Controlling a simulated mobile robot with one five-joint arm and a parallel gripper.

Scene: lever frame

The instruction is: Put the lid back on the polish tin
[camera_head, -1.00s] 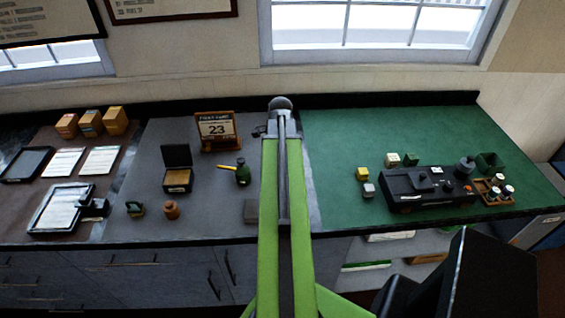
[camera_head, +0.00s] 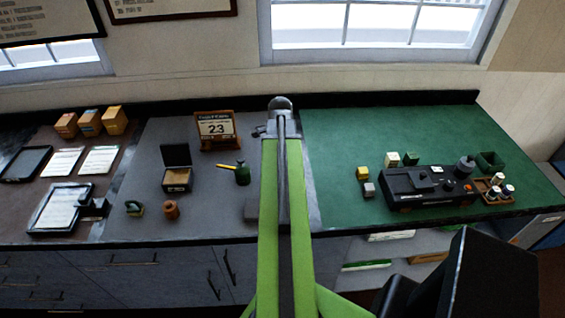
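I cannot clearly make out a polish tin or its lid at this size. Small round items that show are a brown squat pot (camera_head: 171,209) at the front of the grey mat and a dark round container (camera_head: 464,166) at the right end of the black device. A dark green bottle (camera_head: 242,174) stands on the grey mat with a yellow stick beside it. My green arm rises through the middle of the view, its grey end near the back of the counter. No gripper fingers show, and the arm hides part of the counter behind it.
An open dark box (camera_head: 177,178) and a calendar (camera_head: 217,130) stand on the grey mat. A black device (camera_head: 425,187), small blocks and a brown tray (camera_head: 495,191) of small bottles are on the green mat (camera_head: 400,125). The back of the green mat is clear.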

